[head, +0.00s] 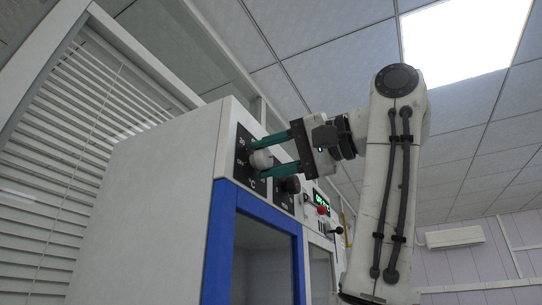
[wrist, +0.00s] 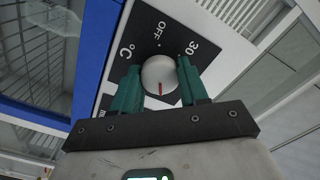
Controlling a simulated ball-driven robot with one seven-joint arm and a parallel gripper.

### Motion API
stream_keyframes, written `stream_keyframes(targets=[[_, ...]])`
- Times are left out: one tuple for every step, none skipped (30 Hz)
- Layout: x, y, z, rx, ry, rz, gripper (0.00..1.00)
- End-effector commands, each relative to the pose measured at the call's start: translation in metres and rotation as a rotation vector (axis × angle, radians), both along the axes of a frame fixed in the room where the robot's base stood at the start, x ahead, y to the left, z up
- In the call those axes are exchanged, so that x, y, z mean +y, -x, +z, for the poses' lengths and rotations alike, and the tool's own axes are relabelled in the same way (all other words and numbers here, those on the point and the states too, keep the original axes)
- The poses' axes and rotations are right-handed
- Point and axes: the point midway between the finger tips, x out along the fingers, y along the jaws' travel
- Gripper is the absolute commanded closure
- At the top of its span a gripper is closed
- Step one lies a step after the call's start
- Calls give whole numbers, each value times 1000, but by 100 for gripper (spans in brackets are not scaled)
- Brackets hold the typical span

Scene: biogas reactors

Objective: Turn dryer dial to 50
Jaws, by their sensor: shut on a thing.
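The dryer dial (head: 262,159) is a round pale knob on a black panel at the upper front of the white dryer (head: 160,195). In the wrist view the dial (wrist: 159,72) has a short red mark on its lower half, pointing down in the picture, away from the printed OFF. "30" and "°C" are also readable there; other scale numbers are hidden or too small to read. My gripper (head: 257,160) has its teal fingers on either side of the dial, shut on it. In the wrist view my gripper (wrist: 160,85) spans the dial.
A second, dark knob (head: 291,185) sits just right of the dial, close under the lower finger. Further right are a green display (head: 321,199) and a red button (head: 323,210). A blue-framed door (head: 258,199) lies below. Window blinds (head: 75,120) stand left.

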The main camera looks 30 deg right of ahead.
Motion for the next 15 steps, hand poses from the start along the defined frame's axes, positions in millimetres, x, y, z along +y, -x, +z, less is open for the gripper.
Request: stream_keyframes(targets=[[0,-1,-3,7,4,0,87],[0,-1,-3,7,4,0,87],[0,-1,-3,7,4,0,87],[0,-1,-3,7,4,0,54],[0,-1,-3,7,4,0,51],[0,-1,-3,6,3,-1,47],[0,-1,-2,5,4,0,44],[0,-1,-2,5,3,-1,41],[0,-1,-2,4,3,0,37],[0,-1,-2,4,3,0,34],[0,-1,-1,3,2,0,32],[0,-1,-1,2,3,0,31],[0,0,-1,2,2,0,31],[0,0,-1,1,2,0,31],[0,0,-1,1,2,0,31]])
